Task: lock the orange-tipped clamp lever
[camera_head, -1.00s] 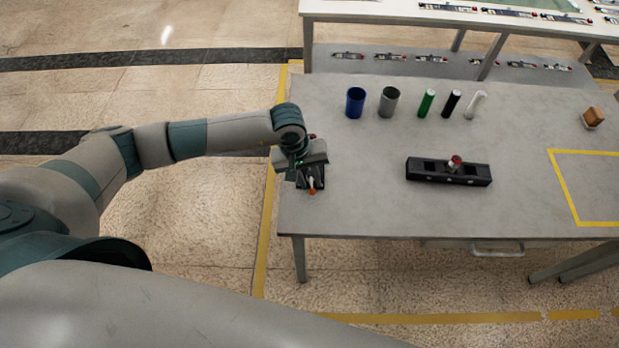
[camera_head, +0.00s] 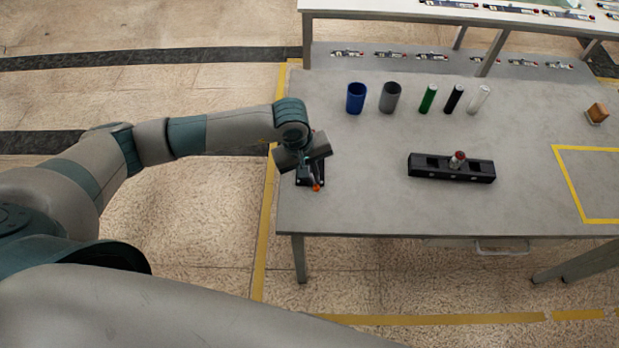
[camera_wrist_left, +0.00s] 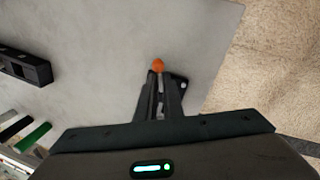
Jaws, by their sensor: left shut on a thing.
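The clamp lever's orange tip (camera_head: 317,187) shows at the left end of the table, just in front of my left gripper (camera_head: 313,172). The lever sits on a dark clamp base (camera_head: 301,181), mostly hidden under the gripper. In the left wrist view the orange tip (camera_wrist_left: 158,64) sticks out past the fingertips of my left gripper (camera_wrist_left: 159,88). The fingers are shut on the lever, and a dark part of the base (camera_wrist_left: 179,83) shows beside them. My right gripper is not in view.
A black slotted block (camera_head: 428,168) with a red-topped piece (camera_head: 457,159) lies mid-table. Behind stand a blue cup (camera_head: 356,98), a grey cup (camera_head: 390,97) and green, black and white cylinders. An orange-brown block (camera_head: 597,112) is at right. The table's front middle is clear.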

